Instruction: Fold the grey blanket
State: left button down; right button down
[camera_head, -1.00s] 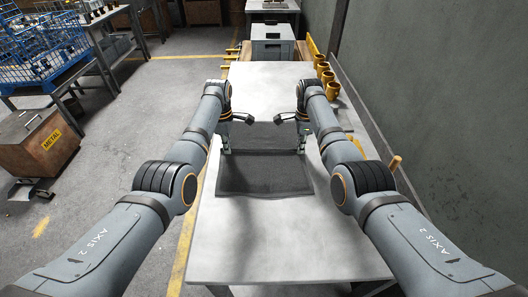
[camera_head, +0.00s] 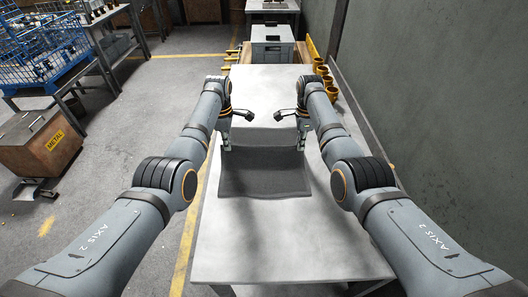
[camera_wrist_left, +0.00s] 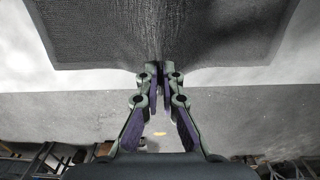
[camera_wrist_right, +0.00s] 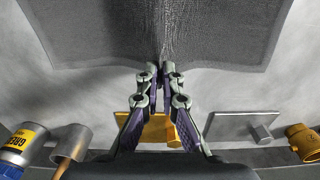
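The grey blanket (camera_head: 264,177) lies on the light table (camera_head: 250,238), its near part flat and its far part reaching up between my grippers. My left gripper (camera_head: 227,146) is at its far left side. In the left wrist view, its fingers (camera_wrist_left: 159,72) are shut on the blanket's edge, with creases running from the pinch. My right gripper (camera_head: 301,144) is at the far right side. In the right wrist view, its fingers (camera_wrist_right: 159,70) are likewise shut on the edge. Whether the far part is folded over is hard to tell.
Yellow cups (camera_head: 324,78) stand along the table's right edge by the wall. A grey box (camera_head: 272,45) stands beyond the far end. The near part of the table is clear.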

pick_arm(q)
jog(key=shift+w, duration=0.1)
pick_arm(e)
jog(key=shift+w, duration=0.1)
